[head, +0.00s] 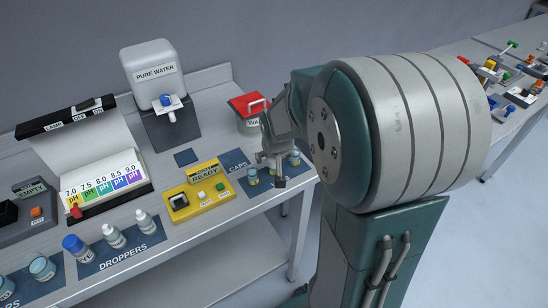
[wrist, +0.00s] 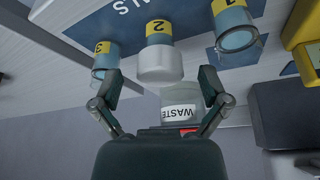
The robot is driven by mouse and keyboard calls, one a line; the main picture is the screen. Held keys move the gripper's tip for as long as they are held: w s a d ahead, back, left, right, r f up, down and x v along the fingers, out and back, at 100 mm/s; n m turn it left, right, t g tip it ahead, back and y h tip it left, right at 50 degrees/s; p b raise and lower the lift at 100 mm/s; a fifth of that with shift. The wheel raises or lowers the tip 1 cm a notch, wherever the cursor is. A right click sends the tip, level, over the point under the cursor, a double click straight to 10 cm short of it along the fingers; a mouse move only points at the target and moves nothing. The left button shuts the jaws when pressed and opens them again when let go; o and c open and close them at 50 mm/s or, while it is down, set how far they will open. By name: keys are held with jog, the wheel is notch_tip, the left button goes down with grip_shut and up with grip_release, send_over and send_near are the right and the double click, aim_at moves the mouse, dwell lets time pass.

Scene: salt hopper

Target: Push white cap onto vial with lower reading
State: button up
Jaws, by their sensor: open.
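My gripper (head: 272,168) is over the vial mat at the right end of the bench. In the wrist view my gripper (wrist: 160,82) is open, with one finger on each side of the white cap (wrist: 160,64). The white cap is on the mouth of vial 2 (wrist: 158,27); I cannot tell how firmly it sits. Vial 1 (wrist: 236,32) and vial 3 (wrist: 104,58) are clear and uncapped, one on each side. In the head view a vial (head: 252,177) and another vial (head: 295,158) show beside the gripper, which hides the middle one. No reading is visible on the vials.
A yellow device (head: 190,203) marked READY stands left of the vials. A red-lidded waste container (head: 246,112) stands behind my gripper and shows in the wrist view (wrist: 181,108). The pH chart (head: 100,180), dropper bottles (head: 113,235) and water dispenser (head: 155,75) are further left.

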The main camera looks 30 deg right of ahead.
jog(key=v, duration=1.1)
jog(key=shift+s+r, duration=0.2)
jog(key=shift+r, duration=0.15)
jog(key=shift+a, duration=0.2)
jog(key=s+a+r+n+t+y, duration=0.1)
jog(key=s+a+r+n, duration=0.2)
jog(key=s+a, duration=0.7)
jog(key=s+n, duration=0.1)
jog(key=s, duration=0.3)
jog(key=shift+a+y, duration=0.3)
dwell(0.7)
